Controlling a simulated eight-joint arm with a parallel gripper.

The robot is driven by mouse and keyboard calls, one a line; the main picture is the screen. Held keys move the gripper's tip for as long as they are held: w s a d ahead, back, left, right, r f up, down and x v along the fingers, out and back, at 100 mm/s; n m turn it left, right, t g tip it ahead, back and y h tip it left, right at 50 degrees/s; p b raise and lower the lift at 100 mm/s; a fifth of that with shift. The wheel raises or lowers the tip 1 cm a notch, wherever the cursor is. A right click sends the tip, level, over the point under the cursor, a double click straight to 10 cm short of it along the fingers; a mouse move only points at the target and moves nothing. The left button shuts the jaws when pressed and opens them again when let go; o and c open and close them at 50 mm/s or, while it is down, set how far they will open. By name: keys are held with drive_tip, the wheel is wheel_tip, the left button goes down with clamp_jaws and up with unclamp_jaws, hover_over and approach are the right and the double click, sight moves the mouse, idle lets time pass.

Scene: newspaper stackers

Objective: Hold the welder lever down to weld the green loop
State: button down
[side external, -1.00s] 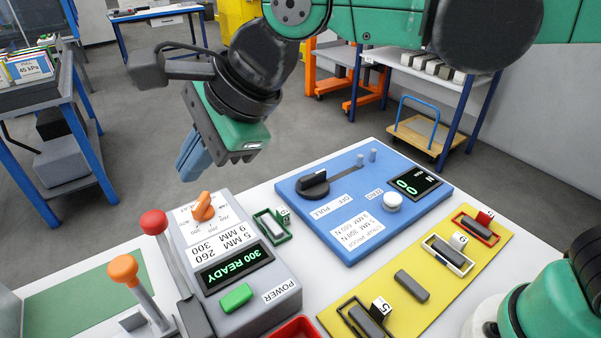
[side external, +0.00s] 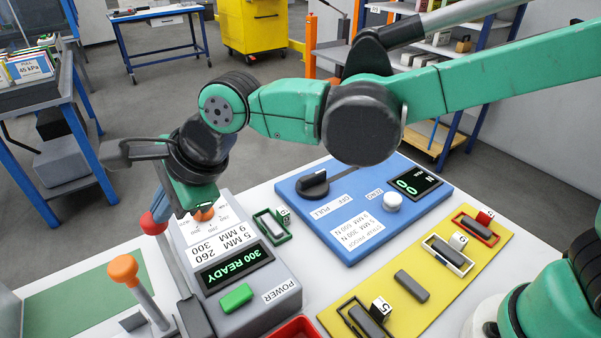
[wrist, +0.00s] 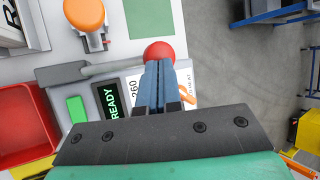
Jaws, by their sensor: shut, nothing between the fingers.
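The grey welder (side external: 262,295) stands on the white table with its display reading "300 READY". Its lever has a red knob (side external: 153,222) and stands up at the welder's left side; the knob also shows in the wrist view (wrist: 158,52). The green loop (side external: 271,227) lies at the welder's right edge, beside the blue tester. My gripper (side external: 162,198) is shut and empty. Its blue fingers (wrist: 158,85) are right at the red knob, overlapping its edge in the wrist view. I cannot tell whether they touch it.
A second lever with an orange knob (side external: 123,268) stands left of the welder. The blue tester (side external: 330,205) and the yellow board (side external: 420,275) with several loops lie to the right. A red bin (wrist: 25,125) sits by the welder.

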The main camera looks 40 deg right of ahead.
drive_tip(key=w+f+m+g, duration=0.1)
drive_tip(key=w+f+g, duration=0.2)
drive_tip(key=f+g, duration=0.1)
drive_tip(key=shift+w, duration=0.25)
drive_tip(key=shift+w+f, duration=0.4)
drive_tip(key=shift+f, duration=0.45)
idle(0.5)
drive_tip(key=w+v, duration=0.1)
drive_tip(key=v, duration=1.3)
drive_tip(key=shift+r, duration=0.3)
drive_tip(key=shift+w, duration=0.1)
